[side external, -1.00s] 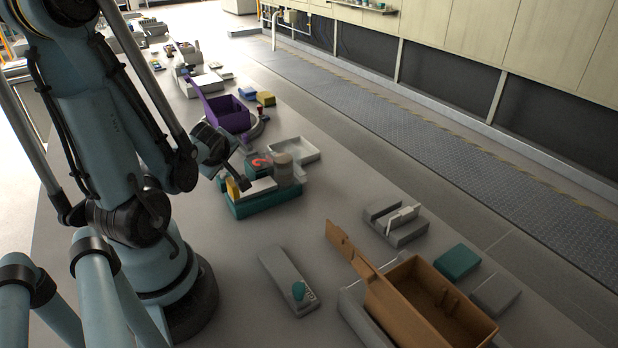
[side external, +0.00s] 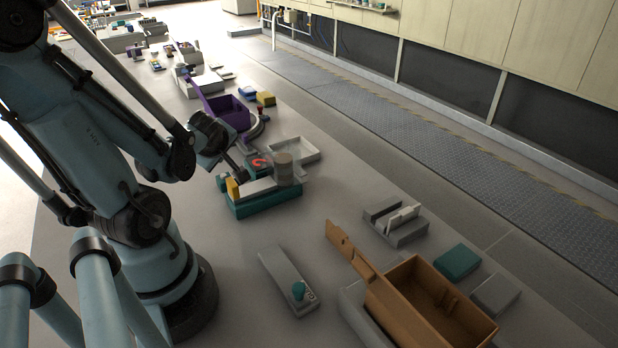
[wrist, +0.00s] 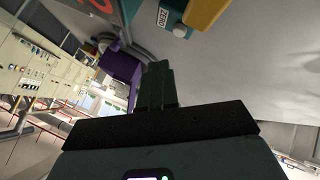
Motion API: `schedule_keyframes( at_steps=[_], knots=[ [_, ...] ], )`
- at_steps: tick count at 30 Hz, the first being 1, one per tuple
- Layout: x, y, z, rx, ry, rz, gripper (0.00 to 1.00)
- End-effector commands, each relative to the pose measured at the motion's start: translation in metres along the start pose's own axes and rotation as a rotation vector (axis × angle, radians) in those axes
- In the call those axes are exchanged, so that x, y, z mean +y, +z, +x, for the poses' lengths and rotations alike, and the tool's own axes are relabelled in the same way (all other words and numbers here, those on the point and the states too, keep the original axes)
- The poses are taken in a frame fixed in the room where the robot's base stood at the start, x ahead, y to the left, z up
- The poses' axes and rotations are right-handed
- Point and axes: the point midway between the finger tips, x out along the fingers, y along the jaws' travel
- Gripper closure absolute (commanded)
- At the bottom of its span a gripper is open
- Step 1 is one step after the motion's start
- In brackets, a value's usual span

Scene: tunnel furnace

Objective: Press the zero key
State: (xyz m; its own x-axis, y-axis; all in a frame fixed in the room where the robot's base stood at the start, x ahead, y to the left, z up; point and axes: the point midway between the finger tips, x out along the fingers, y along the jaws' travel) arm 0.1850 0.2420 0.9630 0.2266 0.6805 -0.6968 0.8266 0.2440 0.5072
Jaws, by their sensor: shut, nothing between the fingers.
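A teal device (side external: 265,206) stands on the bench, with a yellow block (side external: 232,188) at its left end and a pale slab and a grey cylinder (side external: 283,168) on top. In the wrist view a white label reading ZERO (wrist: 163,17) sits on the teal body at the top edge, beside the yellow block (wrist: 205,12). In the side view my gripper (side external: 238,172) is close to the device's left rear; contact cannot be told.
A purple open box (side external: 226,114) and a white tray (side external: 295,150) stand behind the device. A brown open box (side external: 430,300), a grey slotted block (side external: 398,226) and a grey panel with a teal knob (side external: 288,280) lie in front. Bare bench lies between.

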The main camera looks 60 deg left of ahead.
Motion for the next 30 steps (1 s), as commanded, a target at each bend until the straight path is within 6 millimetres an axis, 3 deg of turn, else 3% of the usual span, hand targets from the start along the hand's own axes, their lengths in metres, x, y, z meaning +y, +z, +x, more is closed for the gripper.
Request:
schedule_keyframes(
  at_steps=[13,30],
  knots=[
    [0.014,-0.015,-0.021,0.0,0.0,0.0,1.0],
    [0.015,-0.016,-0.022,0.0,0.0,0.0,1.0]
  ],
)
